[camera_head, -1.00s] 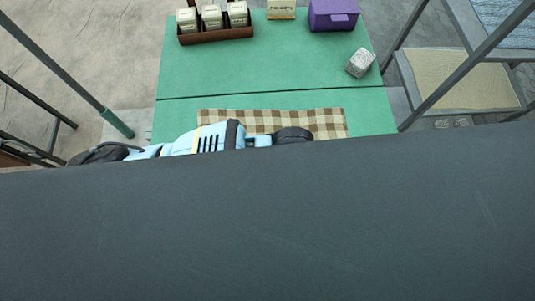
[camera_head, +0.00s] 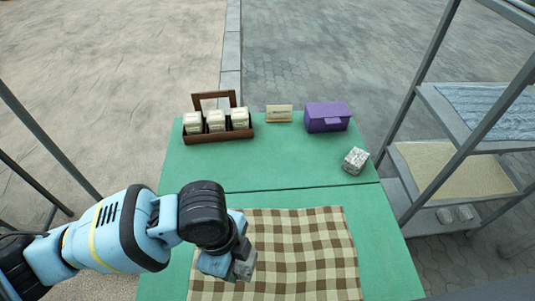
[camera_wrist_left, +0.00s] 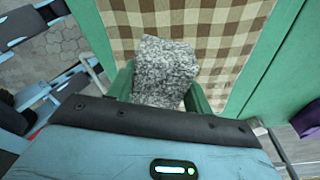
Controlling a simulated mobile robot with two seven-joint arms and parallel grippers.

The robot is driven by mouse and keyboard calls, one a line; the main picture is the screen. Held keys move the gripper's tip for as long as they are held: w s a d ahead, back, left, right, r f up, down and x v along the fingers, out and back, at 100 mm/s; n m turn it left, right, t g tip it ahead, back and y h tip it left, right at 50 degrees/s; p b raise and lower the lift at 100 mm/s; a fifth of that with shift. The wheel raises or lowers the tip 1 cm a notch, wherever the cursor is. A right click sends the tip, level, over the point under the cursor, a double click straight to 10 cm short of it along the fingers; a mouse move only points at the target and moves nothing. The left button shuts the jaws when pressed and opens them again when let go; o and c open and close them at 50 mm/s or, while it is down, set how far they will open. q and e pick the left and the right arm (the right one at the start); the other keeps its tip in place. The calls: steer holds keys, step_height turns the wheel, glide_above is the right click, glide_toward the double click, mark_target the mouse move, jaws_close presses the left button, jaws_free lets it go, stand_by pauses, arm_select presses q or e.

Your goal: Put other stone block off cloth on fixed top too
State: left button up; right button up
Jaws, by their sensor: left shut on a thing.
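My left gripper (camera_head: 232,266) is over the left part of the brown-and-cream checked cloth (camera_head: 310,250). It is shut on a grey speckled stone block (camera_wrist_left: 164,72), which shows between the fingers in the left wrist view. In the head view only part of this held block (camera_head: 245,266) shows below the gripper. Whether it touches the cloth I cannot tell. Another stone block (camera_head: 355,160) rests on the far green part of the table top (camera_head: 270,165), at its right side, beyond the seam. My right gripper is not in view.
A brown wooden carrier (camera_head: 220,138) with several cream boxes stands at the back left. A small sign (camera_head: 279,114) and a purple box (camera_head: 327,117) stand at the back. A metal shelf rack (camera_head: 455,150) is on the right. The middle of the far top is clear.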

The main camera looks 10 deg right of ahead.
arm_select(q)
steer(key=w+a+r+n+t, duration=0.1)
steer(key=w+a+r+n, duration=0.2)
steer(key=a+r+n, duration=0.5)
steer(key=w+a+r+n+t+y, duration=0.1)
steer(key=w+a+r+n, duration=0.3)
steer(key=n, duration=1)
steer(key=a+r, duration=0.3)
steer(key=a, duration=0.2)
steer(key=shift+a+r+n+t+y, duration=0.3)
steer(key=shift+a+r, duration=0.05)
